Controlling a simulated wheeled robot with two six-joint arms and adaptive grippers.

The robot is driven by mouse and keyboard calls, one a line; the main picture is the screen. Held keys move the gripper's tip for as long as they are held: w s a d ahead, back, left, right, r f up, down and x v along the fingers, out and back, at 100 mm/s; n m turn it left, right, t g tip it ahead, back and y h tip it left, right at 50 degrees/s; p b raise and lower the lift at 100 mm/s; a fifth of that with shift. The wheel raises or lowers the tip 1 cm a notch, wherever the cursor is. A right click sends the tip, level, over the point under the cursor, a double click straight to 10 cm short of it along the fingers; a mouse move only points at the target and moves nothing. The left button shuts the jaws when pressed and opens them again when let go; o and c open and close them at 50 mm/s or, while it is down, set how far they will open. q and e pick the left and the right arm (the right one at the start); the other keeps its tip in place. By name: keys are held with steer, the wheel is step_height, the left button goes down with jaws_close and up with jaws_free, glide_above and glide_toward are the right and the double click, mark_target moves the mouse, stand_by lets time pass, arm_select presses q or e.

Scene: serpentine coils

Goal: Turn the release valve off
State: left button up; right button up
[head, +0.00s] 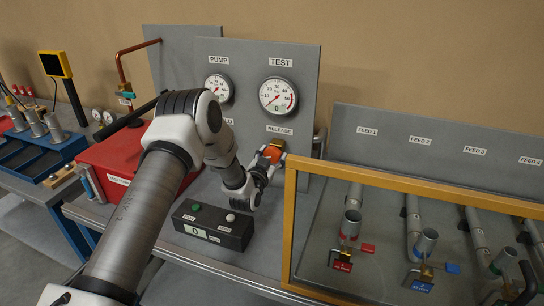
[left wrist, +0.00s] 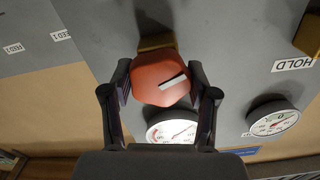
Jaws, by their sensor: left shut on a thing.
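The release valve has an orange-red knob (left wrist: 160,84) with a pale bar mark on its face, and a brass body (left wrist: 156,43) behind it. In the head view the knob (head: 273,152) sits on the grey panel just below the RELEASE label (head: 279,130). My left gripper (head: 268,165) reaches up to it from the lower left. In the left wrist view the two fingers of the left gripper (left wrist: 160,92) stand on either side of the knob, shut on it. The pale bar lies slightly tilted in that view. My right gripper is in neither view.
The TEST gauge (head: 278,96) and PUMP gauge (head: 219,88) are on the panel above. A black box with buttons (head: 212,226) stands below the arm, and a red box (head: 125,160) is at left. A yellow-framed case (head: 289,220) stands close on the right.

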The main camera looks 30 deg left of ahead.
arm_select(q)
steer(key=m, duration=0.5)
steer(key=shift+r, duration=0.1)
steer(key=m, duration=0.5)
steer(key=shift+r+m, duration=0.1)
steer(key=shift+m, duration=0.2)
steer(key=m+p, duration=0.1)
steer(key=m, duration=0.5)
steer(key=shift+p, duration=0.3)
steer(key=m+p, duration=0.1)
steer(key=m, duration=0.5)
steer(key=shift+w+a+r+p, duration=0.1)
steer(key=shift+p, duration=0.3)
steer(key=o, duration=0.9)
steer(key=shift+o, duration=1.3)
steer(key=shift+f, duration=0.25)
